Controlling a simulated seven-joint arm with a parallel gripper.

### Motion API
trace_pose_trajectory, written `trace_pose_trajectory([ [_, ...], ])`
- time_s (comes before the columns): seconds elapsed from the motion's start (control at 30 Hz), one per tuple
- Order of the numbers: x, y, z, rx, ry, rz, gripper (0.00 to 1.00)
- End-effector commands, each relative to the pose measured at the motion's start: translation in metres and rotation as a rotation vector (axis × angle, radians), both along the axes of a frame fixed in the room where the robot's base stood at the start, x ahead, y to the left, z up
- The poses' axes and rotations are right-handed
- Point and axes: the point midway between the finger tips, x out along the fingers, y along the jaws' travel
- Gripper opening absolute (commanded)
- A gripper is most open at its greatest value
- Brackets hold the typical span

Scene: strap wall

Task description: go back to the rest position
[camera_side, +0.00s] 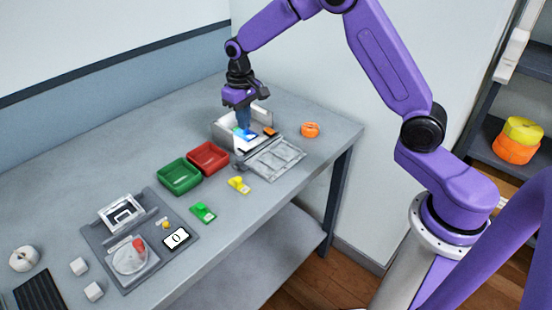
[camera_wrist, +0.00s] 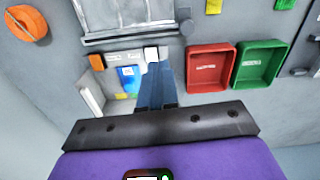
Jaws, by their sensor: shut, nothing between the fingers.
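My gripper (camera_side: 243,126) points straight down over the white open box (camera_side: 262,117) at the back of the table. Its blue fingers are shut with nothing between them. The fingertips are at or just inside the box's opening; I cannot tell whether they touch anything. A blue-and-white item (camera_side: 248,135) lies in the box beside the fingers. In the wrist view my gripper (camera_wrist: 157,66) shows as two closed fingers, with the blue item (camera_wrist: 129,77) to their left. The fingers and hand hide part of the box.
A grey clear-topped panel (camera_side: 275,158) lies before the box, an orange ring (camera_side: 310,130) to its right. Red (camera_side: 208,158) and green (camera_side: 179,177) trays stand to the left. Yellow (camera_side: 239,185) and green (camera_side: 203,212) pieces lie in front. A grey station (camera_side: 110,252) is front left.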

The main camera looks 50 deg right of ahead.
Motion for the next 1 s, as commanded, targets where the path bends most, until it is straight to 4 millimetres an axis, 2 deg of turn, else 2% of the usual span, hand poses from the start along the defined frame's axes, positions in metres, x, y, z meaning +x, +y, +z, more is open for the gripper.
trace_pose_trajectory([
  [0.2, -0.067, 0.042, 0.037, 0.003, -0.009, 0.202, 0.00],
  [0.47, -0.162, 0.065, 0.067, 0.006, -0.015, 0.446, 0.00],
  [0.67, -0.238, 0.062, 0.080, 0.010, -0.019, 0.633, 0.00],
  [0.8, -0.289, 0.050, 0.084, 0.012, -0.021, 0.764, 0.00],
  [1.0, -0.348, 0.026, 0.083, 0.016, -0.024, 0.929, 0.00],
])
